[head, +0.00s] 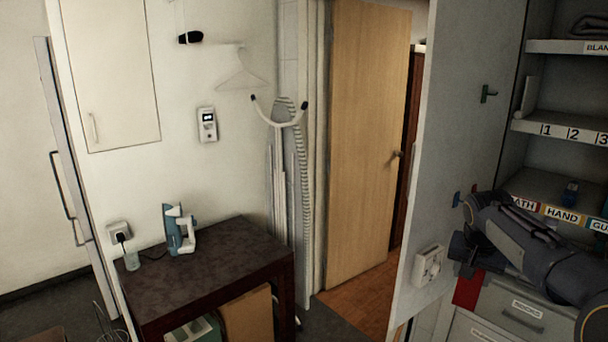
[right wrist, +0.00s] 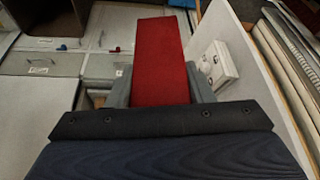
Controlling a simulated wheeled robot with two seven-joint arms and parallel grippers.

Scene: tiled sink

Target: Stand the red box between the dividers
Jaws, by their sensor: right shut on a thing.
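The red box (head: 467,290) shows in the head view as a patch below my right gripper (head: 462,248), low beside the cabinet's open side. In the right wrist view the red box (right wrist: 158,52) is a long flat-sided block. It lies between the two grey fingers of my right gripper (right wrist: 160,90), which is shut on it. The shelf labelled 1, 2, 3 (head: 572,133) is above and right of the gripper. A pale upright plate (head: 527,97) stands at its left end; I cannot tell whether it is a divider. My left gripper is out of view.
A labelled towel shelf (head: 562,213) and drawers (head: 510,308) are close to my right arm. A pale cabinet panel (head: 445,130) with a white socket box (head: 428,265) stands left of it. A dark table (head: 205,265) with an iron (head: 178,230) is at left.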

